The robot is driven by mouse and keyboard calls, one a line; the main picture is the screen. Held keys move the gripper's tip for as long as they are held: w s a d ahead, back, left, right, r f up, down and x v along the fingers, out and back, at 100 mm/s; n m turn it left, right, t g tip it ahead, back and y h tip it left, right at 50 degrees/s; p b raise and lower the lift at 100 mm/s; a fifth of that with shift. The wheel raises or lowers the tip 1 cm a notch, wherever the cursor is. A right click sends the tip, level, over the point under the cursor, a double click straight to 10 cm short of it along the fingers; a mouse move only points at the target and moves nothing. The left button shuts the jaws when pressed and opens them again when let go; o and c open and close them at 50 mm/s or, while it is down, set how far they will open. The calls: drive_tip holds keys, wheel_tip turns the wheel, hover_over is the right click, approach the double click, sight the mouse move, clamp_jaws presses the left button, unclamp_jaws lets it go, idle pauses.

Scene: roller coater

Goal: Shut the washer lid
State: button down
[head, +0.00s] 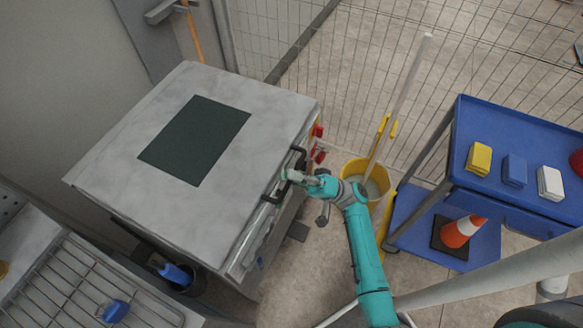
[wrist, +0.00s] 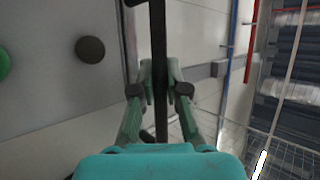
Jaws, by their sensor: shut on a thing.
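The washer is a grey metal box, and its pale lid (head: 215,92) with a dark window (head: 195,140) lies over the top, close to level. I cannot tell whether the lid rests fully on the body. A black bar handle (head: 271,192) stands out at the lid's right edge. My gripper (head: 290,176) is at the middle of this handle, at the end of my teal arm. In the wrist view the black handle bar (wrist: 158,45) runs between the two fingers of my gripper (wrist: 159,90), which is shut on it.
A yellow mop bucket (head: 352,168) with a pole stands right of the washer. A blue cart (head: 500,120) carries several small blocks, with an orange cone (head: 462,232) on its lower shelf. Wire fence runs behind. A wire rack (head: 75,285) is at lower left.

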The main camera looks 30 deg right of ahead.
drive_tip(key=shift+s+f, duration=0.1)
drive_tip(key=shift+f, duration=0.45)
drive_tip(key=c, duration=1.2)
unclamp_jaws()
drive_tip(key=shift+r, duration=0.15)
drive_tip(key=shift+v, duration=4)
